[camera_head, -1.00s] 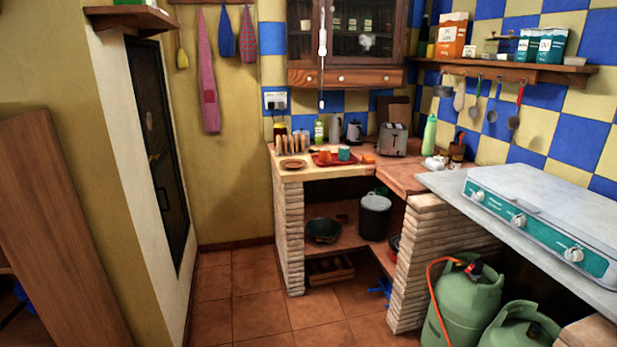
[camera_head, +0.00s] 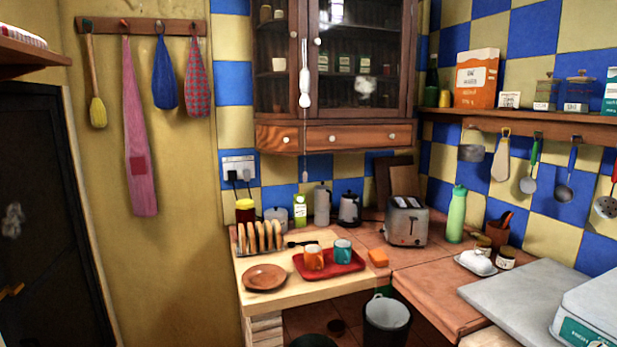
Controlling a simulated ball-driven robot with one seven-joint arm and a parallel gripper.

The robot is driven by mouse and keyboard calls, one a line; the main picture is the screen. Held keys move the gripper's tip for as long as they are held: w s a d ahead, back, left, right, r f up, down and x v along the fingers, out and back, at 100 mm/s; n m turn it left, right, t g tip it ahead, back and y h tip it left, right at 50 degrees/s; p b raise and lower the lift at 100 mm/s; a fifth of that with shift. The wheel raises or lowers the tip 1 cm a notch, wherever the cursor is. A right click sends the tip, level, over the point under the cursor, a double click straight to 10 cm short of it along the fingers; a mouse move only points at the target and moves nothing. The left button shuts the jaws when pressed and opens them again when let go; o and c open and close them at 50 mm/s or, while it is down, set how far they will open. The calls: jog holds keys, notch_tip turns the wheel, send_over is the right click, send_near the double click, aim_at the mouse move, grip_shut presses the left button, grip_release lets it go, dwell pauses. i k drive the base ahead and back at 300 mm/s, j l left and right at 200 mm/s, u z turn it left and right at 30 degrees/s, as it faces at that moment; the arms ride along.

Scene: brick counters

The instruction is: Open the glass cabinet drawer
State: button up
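A wooden cabinet with glass doors (camera_head: 356,62) hangs on the tiled wall in the corner, at the upper middle of the view. Cups and jars show behind its glass. Below the doors is a shut wooden drawer (camera_head: 345,137) with small white knobs, one near its middle and one toward its right. A white utensil hangs in front of the left door. My gripper is not in view.
A wooden counter (camera_head: 270,298) stands below the cabinet. A spice shelf (camera_head: 540,126) with hanging utensils is at right.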

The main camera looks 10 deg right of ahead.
aim_at(317, 138)
jog(key=i+z, duration=0.1)
jog(key=i, duration=0.8)
jog(key=i+j, duration=0.2)
jog(key=i, duration=0.65)
jog(key=i+l+z, duration=0.05)
